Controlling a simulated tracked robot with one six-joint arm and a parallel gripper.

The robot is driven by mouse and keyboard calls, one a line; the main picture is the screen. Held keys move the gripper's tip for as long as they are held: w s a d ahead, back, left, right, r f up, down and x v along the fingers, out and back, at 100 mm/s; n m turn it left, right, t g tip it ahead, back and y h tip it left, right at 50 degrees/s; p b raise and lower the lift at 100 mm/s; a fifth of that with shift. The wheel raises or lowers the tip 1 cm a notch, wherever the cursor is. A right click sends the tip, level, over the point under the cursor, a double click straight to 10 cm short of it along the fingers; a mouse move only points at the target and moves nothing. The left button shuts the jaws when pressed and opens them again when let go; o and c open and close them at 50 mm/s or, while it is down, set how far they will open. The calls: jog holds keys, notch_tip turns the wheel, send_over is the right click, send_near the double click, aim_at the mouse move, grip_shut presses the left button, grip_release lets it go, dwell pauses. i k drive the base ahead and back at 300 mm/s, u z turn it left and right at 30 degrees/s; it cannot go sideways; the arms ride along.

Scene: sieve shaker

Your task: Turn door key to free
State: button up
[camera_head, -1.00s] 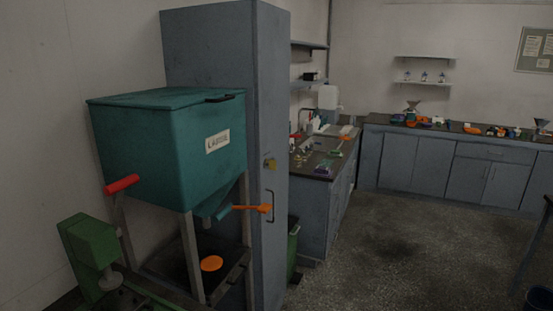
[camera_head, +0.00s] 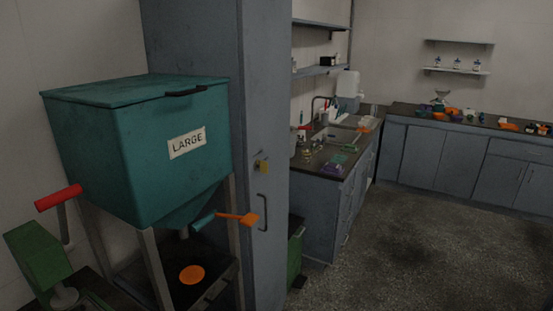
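A tall grey-blue cabinet (camera_head: 262,110) stands left of centre in the head view, with its narrow door facing right. The door looks closed. My gripper is not in view.
A teal hopper (camera_head: 140,150) labelled LARGE stands in front of the cabinet, with an orange lever (camera_head: 238,218) sticking out towards the door. A green machine with a red handle (camera_head: 58,198) is at lower left. A counter (camera_head: 335,172) stands beyond. The floor (camera_head: 400,245) at right is clear.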

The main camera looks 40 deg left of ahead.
aim_at(264, 166)
jog(key=i, duration=2.35)
jog(key=u, duration=2.9)
